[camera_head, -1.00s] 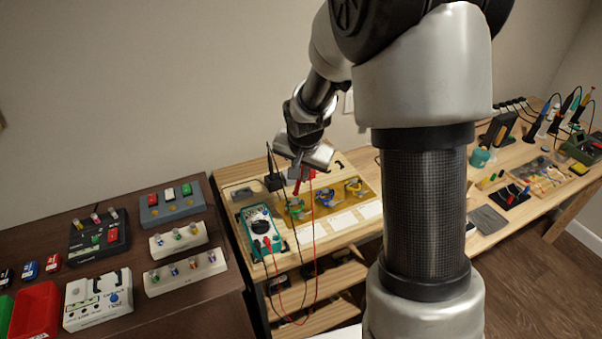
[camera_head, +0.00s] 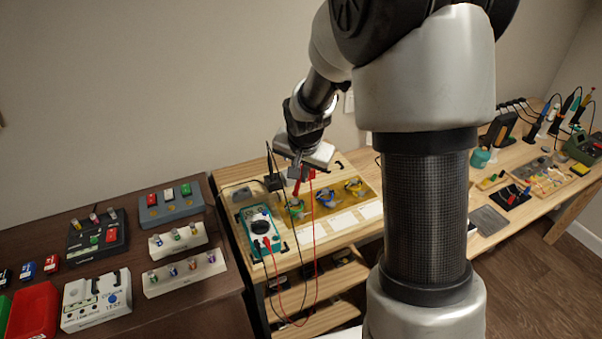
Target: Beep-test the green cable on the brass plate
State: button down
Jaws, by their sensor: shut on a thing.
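My gripper (camera_head: 299,176) is over the back of the wooden bench board and is shut on a red probe (camera_head: 297,188). The probe points down towards the brass plate (camera_head: 335,188); I cannot tell whether its tip touches anything. On the plate sit small cable coils: a green one (camera_head: 296,209) at the left, just below the probe, a blue one (camera_head: 326,199) in the middle and another (camera_head: 355,187) at the right. A teal multimeter (camera_head: 262,226) lies left of the plate, with red and black leads. A black probe holder (camera_head: 273,182) stands behind it, beside my gripper.
White cards (camera_head: 342,222) lie in front of the plate. The leads hang over the bench's front edge. A dark table (camera_head: 200,306) at the left bears several battery holders and a white tester (camera_head: 97,300). Soldering tools stand on the right bench.

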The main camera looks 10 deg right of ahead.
jog(key=shift+f+b, duration=0.65)
jog(key=shift+b, duration=0.1)
dwell(3.2)
jog(key=shift+r+p, duration=1.8)
jog(key=shift+r, duration=1.3)
